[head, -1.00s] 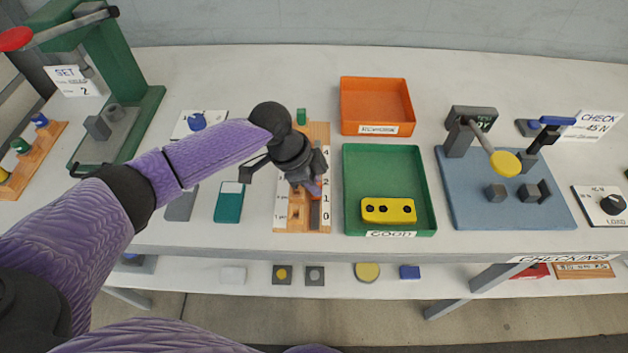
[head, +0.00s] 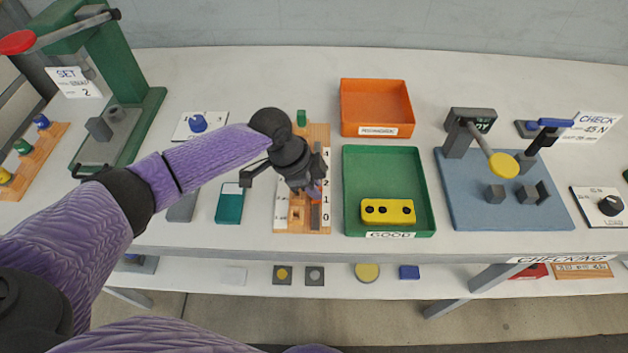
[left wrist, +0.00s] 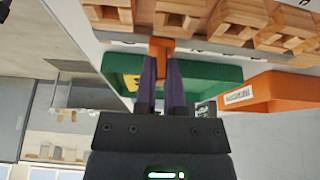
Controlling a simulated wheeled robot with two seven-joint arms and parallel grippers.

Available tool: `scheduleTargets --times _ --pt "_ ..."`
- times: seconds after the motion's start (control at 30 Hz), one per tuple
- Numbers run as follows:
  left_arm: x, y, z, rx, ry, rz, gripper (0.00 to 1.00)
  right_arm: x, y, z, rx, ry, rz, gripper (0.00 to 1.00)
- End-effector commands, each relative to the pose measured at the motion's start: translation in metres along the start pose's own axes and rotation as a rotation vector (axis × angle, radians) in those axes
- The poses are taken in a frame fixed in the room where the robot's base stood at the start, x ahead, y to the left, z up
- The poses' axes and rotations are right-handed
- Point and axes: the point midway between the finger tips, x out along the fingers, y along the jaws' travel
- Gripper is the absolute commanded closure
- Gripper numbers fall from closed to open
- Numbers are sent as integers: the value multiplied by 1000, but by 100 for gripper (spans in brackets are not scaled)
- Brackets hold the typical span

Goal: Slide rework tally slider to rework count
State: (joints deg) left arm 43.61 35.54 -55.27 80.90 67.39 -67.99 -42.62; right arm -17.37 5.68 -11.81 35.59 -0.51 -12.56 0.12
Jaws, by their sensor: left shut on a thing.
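The wooden tally board (head: 318,135) lies mid-table, with a white number strip (head: 326,211) along its right side. The strip's lower figures 2, 1 and 0 show; the upper part is partly covered by my wrist. My left gripper (head: 315,190) reaches down over the board beside the strip. In the left wrist view its fingers (left wrist: 161,82) are shut on an orange slider knob (left wrist: 161,45). In the head view the knob is mostly hidden, so its exact mark is hard to read. My right gripper is out of view.
A green GOOD tray (head: 425,205) holding a yellow block (head: 388,211) stands close to the right of the board. An orange tray (head: 376,83) stands behind it. A teal card-like block (head: 230,203) lies to the left. A green press (head: 125,75) stands far left.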

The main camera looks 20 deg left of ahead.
Motion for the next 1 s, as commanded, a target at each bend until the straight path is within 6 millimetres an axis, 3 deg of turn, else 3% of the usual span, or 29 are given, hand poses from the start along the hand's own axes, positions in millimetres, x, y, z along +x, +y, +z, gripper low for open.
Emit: scheduleTargets --times 0.03,0.17,0.53,0.57,0.7,1.0 --pt "-6 11 -2 0 -5 7 100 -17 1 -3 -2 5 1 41" --pt "-6 31 -2 0 -4 7 100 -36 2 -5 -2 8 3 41" --pt "0 40 0 0 -1 9 100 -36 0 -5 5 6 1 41" --pt "0 40 0 0 -2 9 82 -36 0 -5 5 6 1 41" --pt "0 40 0 0 -1 8 53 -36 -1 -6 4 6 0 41" --pt "-4 38 0 0 -1 5 53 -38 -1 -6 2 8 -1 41"
